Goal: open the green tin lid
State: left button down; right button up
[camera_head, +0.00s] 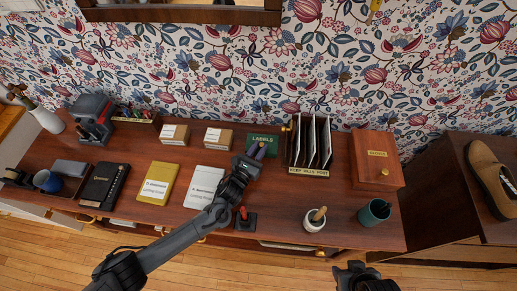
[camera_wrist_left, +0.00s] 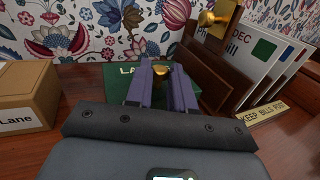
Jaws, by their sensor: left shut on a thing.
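The green tin (camera_head: 262,140), marked LABELS, stands at the back of the wooden sideboard against the wall. It also shows in the left wrist view (camera_wrist_left: 118,80), partly hidden by my gripper. My left gripper (camera_head: 259,151) is at the tin's front, its purple fingers shut on the small brass knob (camera_wrist_left: 162,69) of the tin lid. The lid's edge is too hidden to tell whether it is raised. My right gripper (camera_head: 356,275) hangs at the front of the sideboard, away from the tin; its fingers are not clear.
A wooden letter rack (camera_head: 306,146) stands close right of the tin, and a cardboard box (camera_head: 218,138) stands to its left. A wooden box (camera_head: 377,160), white mortar (camera_head: 314,221) and teal cup (camera_head: 374,212) stand at the right. White (camera_head: 202,187) and yellow (camera_head: 158,184) books lie in front.

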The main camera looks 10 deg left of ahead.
aim_at(259, 135)
pick_arm(q)
jog(key=shift+r+p, duration=0.25)
jog(key=shift+p, duration=0.2)
jog(key=w+r+g+p, duration=0.1)
jog(key=g+p, duration=0.1)
jog(key=p, duration=0.2)
jog(key=w+r+n+g+y+p, duration=0.1)
jog(key=r+p, duration=0.1)
jog(key=p, duration=0.2)
jog(key=shift+w+r+g+p, duration=0.1)
jog(key=shift+w+g+p, duration=0.1)
jog(key=shift+g+p, duration=0.15)
jog(key=shift+w+r+n+g+p, duration=0.15)
jog(key=shift+w+n+g+p, duration=0.25)
jog(key=shift+g, duration=0.25)
jog(key=shift+w+r+g+p, duration=0.1)
jog(key=shift+w+g+p, duration=0.25)
jog(key=shift+g, duration=0.25)
jog(key=shift+w, duration=0.1)
jog(key=c, duration=1)
grip_release()
jog(key=shift+a, duration=0.1)
